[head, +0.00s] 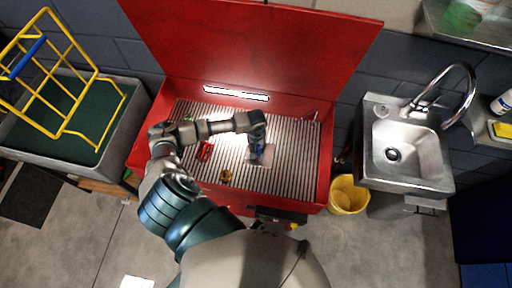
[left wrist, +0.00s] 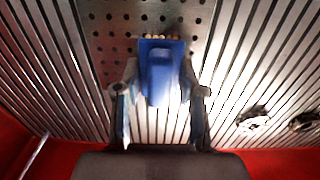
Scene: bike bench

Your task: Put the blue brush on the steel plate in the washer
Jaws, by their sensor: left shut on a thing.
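The red washer (head: 324,170) stands open, with a ribbed metal floor. My left gripper (head: 258,143) reaches down inside it, right of the middle. It is shut on the blue brush (left wrist: 158,75), which sits between the fingers with its pale bristle end pointing away from the wrist. The brush also shows small under the gripper in the head view (head: 257,152). The steel plate (left wrist: 108,45) is perforated and lies on the ribs below the brush; in the head view the arm partly hides it (head: 267,157). I cannot tell whether the brush touches the plate. My right gripper is not in view.
A red object (head: 204,151) and a small yellow-orange object (head: 226,176) lie on the ribbed floor, left of the gripper. The raised red lid (head: 250,45) stands behind. A sink (head: 405,150) and a yellow bin (head: 348,195) are to the right; a yellow rack (head: 60,75) is left.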

